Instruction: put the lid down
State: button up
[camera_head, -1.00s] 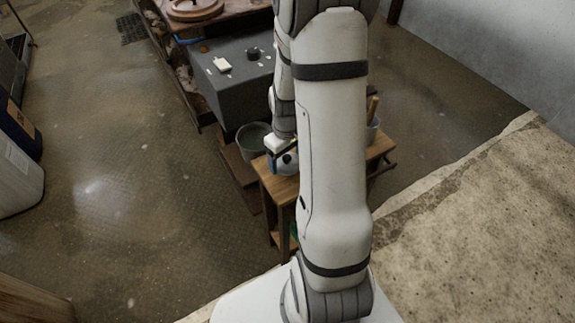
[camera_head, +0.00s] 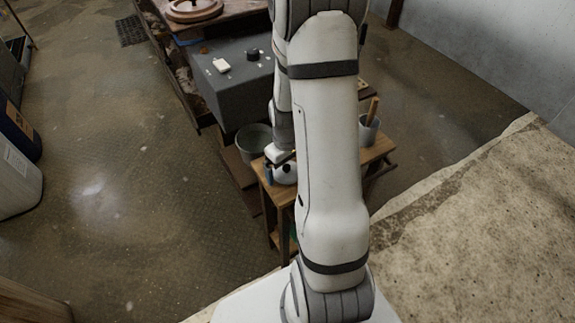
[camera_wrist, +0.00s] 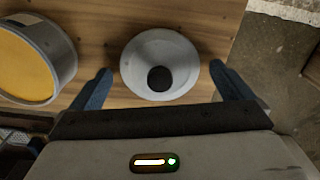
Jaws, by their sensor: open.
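The lid (camera_wrist: 135,69) is a pale round disc with a dark knob in its middle. In the wrist view it appears to lie knob up on the wooden table (camera_wrist: 107,15). My gripper (camera_wrist: 160,72) is open, with one blue finger on each side of the lid and a visible gap to both. In the head view the lid (camera_head: 284,176) shows as a small pale shape with a dark spot near the table's left end, below my gripper (camera_head: 276,165). Much of the tabletop is hidden by my arm there.
In the wrist view a grey round container (camera_wrist: 68,55) with an orange-yellow inside stands left of the lid. In the head view a grey cup (camera_head: 367,132) with a wooden handle stands at the table's far right. A bucket (camera_head: 254,141) and a dark grey box (camera_head: 235,88) are behind.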

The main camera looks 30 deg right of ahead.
aim_at(286, 167)
jog(key=shift+r, duration=0.1)
notch_tip(286, 167, up, 12)
jog(key=p, duration=0.2)
jog(key=s+a+r+m+t, duration=0.2)
jog(key=s+a+r, duration=0.9)
jog(key=s+r, duration=0.1)
jog(key=shift+a+m, duration=0.3)
jog(key=shift+a, duration=0.05)
jog(key=shift+r, duration=0.15)
